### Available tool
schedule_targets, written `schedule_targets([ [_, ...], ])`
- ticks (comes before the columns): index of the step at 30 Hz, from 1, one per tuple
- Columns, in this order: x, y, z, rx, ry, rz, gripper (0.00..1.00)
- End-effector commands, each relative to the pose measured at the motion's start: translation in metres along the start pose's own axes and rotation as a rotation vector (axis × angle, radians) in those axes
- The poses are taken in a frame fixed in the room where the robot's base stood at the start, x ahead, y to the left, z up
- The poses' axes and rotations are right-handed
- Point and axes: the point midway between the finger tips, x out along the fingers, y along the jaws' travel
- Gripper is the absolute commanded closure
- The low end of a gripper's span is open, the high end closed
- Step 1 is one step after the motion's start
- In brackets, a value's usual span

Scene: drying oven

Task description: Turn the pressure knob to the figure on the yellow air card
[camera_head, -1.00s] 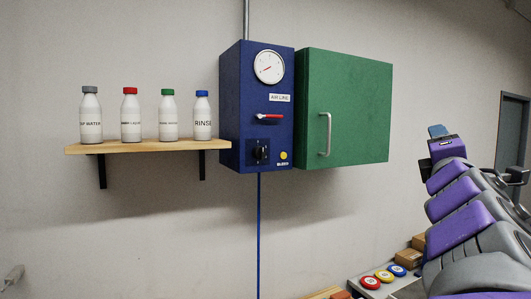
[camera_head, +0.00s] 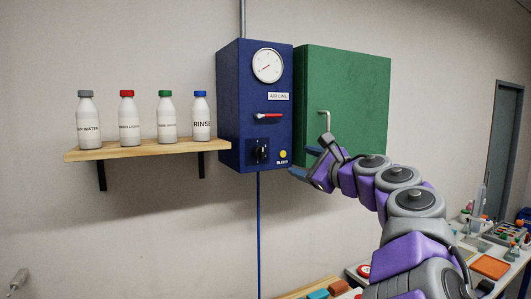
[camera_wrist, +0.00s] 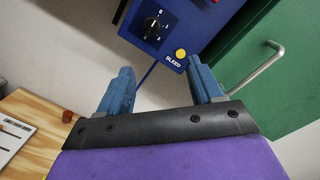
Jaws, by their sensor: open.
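The black pressure knob (camera_head: 259,151) is low on the front of the blue air line box (camera_head: 229,105). In the wrist view the knob (camera_wrist: 151,26) has a white mark and small white figures around it, too small to read surely. A round white gauge (camera_head: 267,66) with a red needle is at the box's top. My gripper (camera_head: 303,163) is open and empty, right of and below the knob, apart from it. In the wrist view the open jaws (camera_wrist: 160,80) point toward the box's lower edge. I cannot make out a yellow air card.
A red lever (camera_head: 268,116) is above the knob and a yellow bleed button (camera_head: 283,154) beside it. A green cabinet (camera_head: 350,85) with a bar handle (camera_head: 323,121) adjoins the box. A shelf (camera_head: 150,149) with several bottles is left. A white sheet (camera_wrist: 10,135) lies on wood below.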

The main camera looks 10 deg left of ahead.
Motion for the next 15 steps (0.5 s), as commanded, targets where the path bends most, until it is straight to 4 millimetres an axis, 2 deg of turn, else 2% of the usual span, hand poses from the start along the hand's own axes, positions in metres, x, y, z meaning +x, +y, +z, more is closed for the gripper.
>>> schedule_targets([
  [3, 0.025, 0.008, 0.010, -0.006, 0.000, 0.009, 0.34],
  [9, 0.058, 0.020, 0.019, -0.012, 0.002, 0.015, 0.34],
  [15, 0.071, 0.010, 0.012, -0.005, 0.000, 0.007, 0.34],
])
